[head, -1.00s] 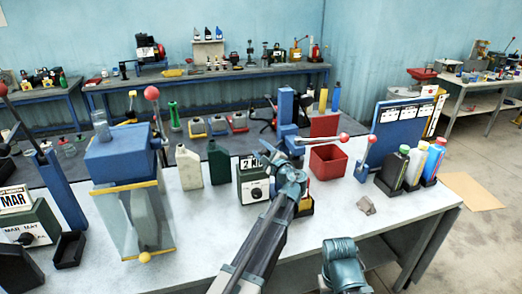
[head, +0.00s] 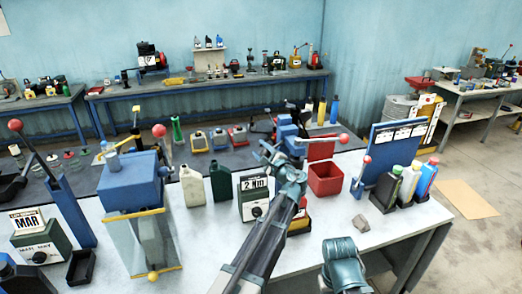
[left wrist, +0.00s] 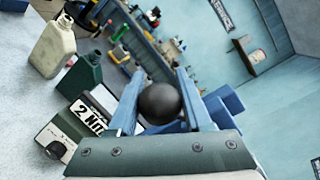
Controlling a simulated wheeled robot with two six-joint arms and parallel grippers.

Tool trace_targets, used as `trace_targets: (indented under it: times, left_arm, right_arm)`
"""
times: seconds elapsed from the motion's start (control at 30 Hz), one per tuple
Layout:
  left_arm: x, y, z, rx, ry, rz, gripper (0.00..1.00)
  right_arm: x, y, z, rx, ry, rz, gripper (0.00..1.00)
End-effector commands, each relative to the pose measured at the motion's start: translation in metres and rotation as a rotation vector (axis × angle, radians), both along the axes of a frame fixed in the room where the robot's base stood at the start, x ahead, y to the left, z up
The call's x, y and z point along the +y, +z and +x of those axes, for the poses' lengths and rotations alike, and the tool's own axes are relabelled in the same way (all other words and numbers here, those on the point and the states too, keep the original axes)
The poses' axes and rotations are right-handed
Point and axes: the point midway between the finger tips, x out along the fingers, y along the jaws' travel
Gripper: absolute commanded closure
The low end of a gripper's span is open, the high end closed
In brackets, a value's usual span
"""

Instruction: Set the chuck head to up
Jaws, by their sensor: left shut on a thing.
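The blue chuck stand (head: 288,130) rises at the middle of the white bench, partly hidden behind my left gripper (head: 270,152). In the left wrist view, a dark round knob (left wrist: 160,103) sits between the two fingers of my left gripper (left wrist: 158,108), which is shut on it. Blue parts of the stand (left wrist: 222,108) show just behind the fingers. A lever with a red ball (head: 343,138) reaches out to the right of the stand. Much of the chuck head is hidden by my gripper, and I cannot tell its setting.
A "2 Nm" box (head: 252,199) stands just left of my left arm. Cream (head: 192,186) and green (head: 221,183) jugs are beside it. A red bin (head: 325,178) and several bottles are to the right. The bench front right is mostly clear.

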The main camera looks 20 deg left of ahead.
Motion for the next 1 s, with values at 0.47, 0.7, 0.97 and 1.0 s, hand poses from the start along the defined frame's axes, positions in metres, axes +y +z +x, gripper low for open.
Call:
trace_targets:
  times: [0.47,0.7,0.97,1.0]
  left_arm:
    - [0.0,0.003,0.003,-0.001,-0.003,0.016,0.21]
    - [-0.001,0.002,0.001,0.0,-0.003,0.014,0.21]
    - [-0.029,0.002,-0.027,0.0,-0.007,0.014,0.21]
    - [-0.035,0.002,-0.034,0.0,-0.007,0.014,0.21]
  right_arm:
    - [0.0,0.0,0.0,0.0,0.0,0.0,0.5]
    - [0.0,0.0,0.0,0.0,0.0,0.0,0.5]
    - [0.0,0.0,0.0,0.0,0.0,0.0,0.5]
    - [0.0,0.0,0.0,0.0,0.0,0.0,0.5]
